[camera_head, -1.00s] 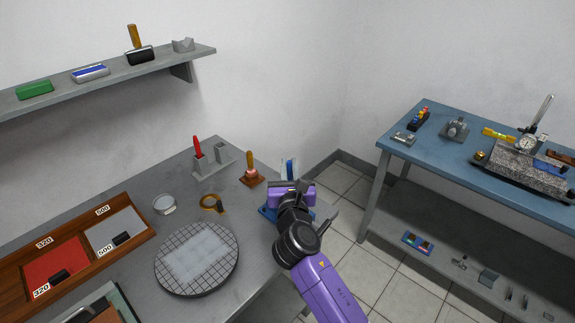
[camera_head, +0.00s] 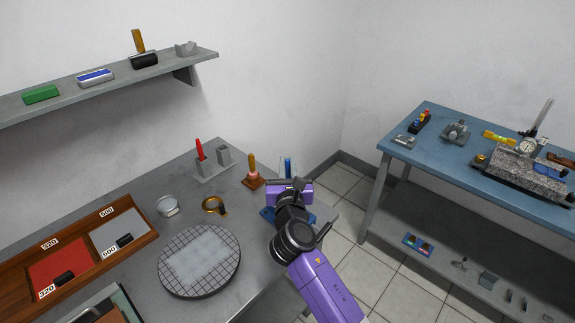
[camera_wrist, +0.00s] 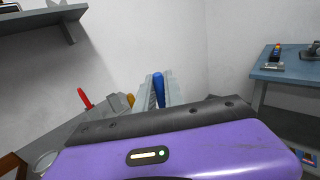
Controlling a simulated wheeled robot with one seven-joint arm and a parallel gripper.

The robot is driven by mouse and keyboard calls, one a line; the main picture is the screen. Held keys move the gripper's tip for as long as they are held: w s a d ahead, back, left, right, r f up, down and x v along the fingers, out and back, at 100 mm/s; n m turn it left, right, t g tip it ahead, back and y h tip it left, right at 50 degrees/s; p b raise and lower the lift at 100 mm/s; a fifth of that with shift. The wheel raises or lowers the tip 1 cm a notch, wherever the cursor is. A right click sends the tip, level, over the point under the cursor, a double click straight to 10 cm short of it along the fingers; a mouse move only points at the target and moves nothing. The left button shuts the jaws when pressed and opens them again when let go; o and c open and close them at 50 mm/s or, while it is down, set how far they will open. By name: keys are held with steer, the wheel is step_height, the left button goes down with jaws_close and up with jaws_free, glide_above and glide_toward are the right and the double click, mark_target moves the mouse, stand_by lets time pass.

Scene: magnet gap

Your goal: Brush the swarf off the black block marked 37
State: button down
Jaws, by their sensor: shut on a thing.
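My gripper (camera_head: 289,182) is over the right end of the grey bench, with its purple body toward me. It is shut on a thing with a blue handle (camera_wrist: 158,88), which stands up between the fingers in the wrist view. The blue handle also shows just beyond my gripper in the head view (camera_head: 288,166). The lower end of this thing is hidden, so I cannot see bristles. Two small black blocks, one on the red sheet (camera_head: 64,278) and one on the grey sheet (camera_head: 124,240), lie in the wooden tray. I cannot read a 37 on either.
A round gridded plate (camera_head: 229,281) with a pale dusty layer lies on the bench. A red-handled tool (camera_head: 200,149) in a grey stand, a wooden-handled tool (camera_head: 252,168) and a brass ring (camera_head: 213,204) are close by. A blue bench (camera_head: 395,150) stands at right.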

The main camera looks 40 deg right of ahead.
steer(key=shift+r+p, duration=1.8)
steer(key=shift+r, duration=1.1)
steer(key=shift+s+f, duration=0.1)
